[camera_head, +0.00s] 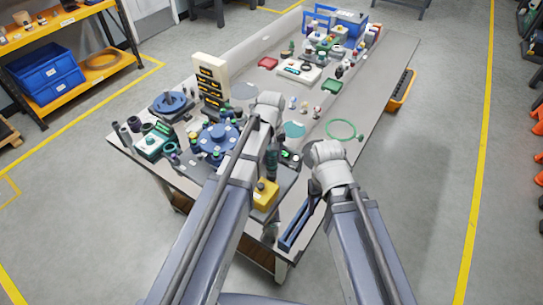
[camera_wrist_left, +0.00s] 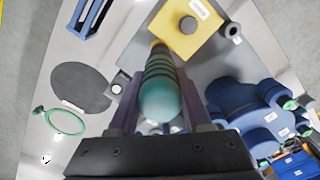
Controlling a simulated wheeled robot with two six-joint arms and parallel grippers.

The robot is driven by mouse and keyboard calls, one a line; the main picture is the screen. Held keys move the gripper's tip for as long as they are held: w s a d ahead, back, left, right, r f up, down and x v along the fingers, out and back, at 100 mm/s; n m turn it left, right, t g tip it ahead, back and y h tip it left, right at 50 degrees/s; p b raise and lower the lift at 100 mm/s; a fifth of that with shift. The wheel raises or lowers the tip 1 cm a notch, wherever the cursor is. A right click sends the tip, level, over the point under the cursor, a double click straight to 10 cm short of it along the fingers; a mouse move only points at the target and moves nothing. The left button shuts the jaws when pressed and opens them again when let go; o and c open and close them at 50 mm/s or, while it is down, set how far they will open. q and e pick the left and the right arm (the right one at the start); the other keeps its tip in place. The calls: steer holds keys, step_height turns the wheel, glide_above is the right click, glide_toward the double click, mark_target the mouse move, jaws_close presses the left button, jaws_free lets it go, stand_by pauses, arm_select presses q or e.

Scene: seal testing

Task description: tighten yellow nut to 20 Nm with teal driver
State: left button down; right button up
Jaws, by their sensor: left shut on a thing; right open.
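My left gripper (camera_wrist_left: 160,98) is shut on the teal driver (camera_wrist_left: 163,92), a ribbed teal and dark tool. In the head view the driver (camera_head: 271,163) shows beside my left arm, above the yellow block (camera_head: 265,196). In the left wrist view the yellow block (camera_wrist_left: 178,40) has a dark round piece (camera_wrist_left: 188,24) on top and a white label. The driver's far end points toward the block's lower left edge; I cannot tell whether they touch. No separate yellow nut can be made out. My right gripper (camera_head: 315,190) is open, near the table's front right, its fingers partly hidden.
A long blue tray (camera_head: 299,226) lies by the front right edge. A blue round fixture (camera_head: 218,138) stands left of my left arm. A green ring (camera_head: 341,129) lies at the right. A cream rack (camera_head: 211,85) stands behind. The table's middle right is mostly clear.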

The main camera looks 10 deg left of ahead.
arm_select(q)
steer(key=shift+r+p, duration=1.35)
steer(key=shift+r, duration=0.3)
